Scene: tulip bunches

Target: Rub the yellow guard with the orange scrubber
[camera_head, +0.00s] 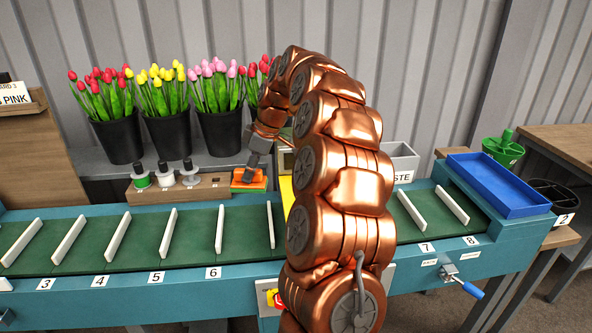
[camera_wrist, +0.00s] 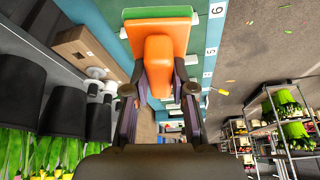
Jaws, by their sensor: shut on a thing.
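The orange scrubber (camera_head: 246,184) is a block with a raised grip and a green layer along its edge. My gripper (camera_head: 254,164) is shut on it, and the scrubber shows just above the far side of the conveyor, at the right end of the wooden rack. In the wrist view the scrubber (camera_wrist: 160,28) fills the top middle, its grip between the fingers of my gripper (camera_wrist: 158,88). The yellow guard (camera_head: 287,194) is a strip over the conveyor, right of the scrubber. My arm hides much of it; I see no contact between them.
White dividers (camera_head: 118,236) cross the green conveyor (camera_head: 190,235). A blue tray (camera_head: 497,187) and a grey waste bin (camera_head: 403,160) are at right.

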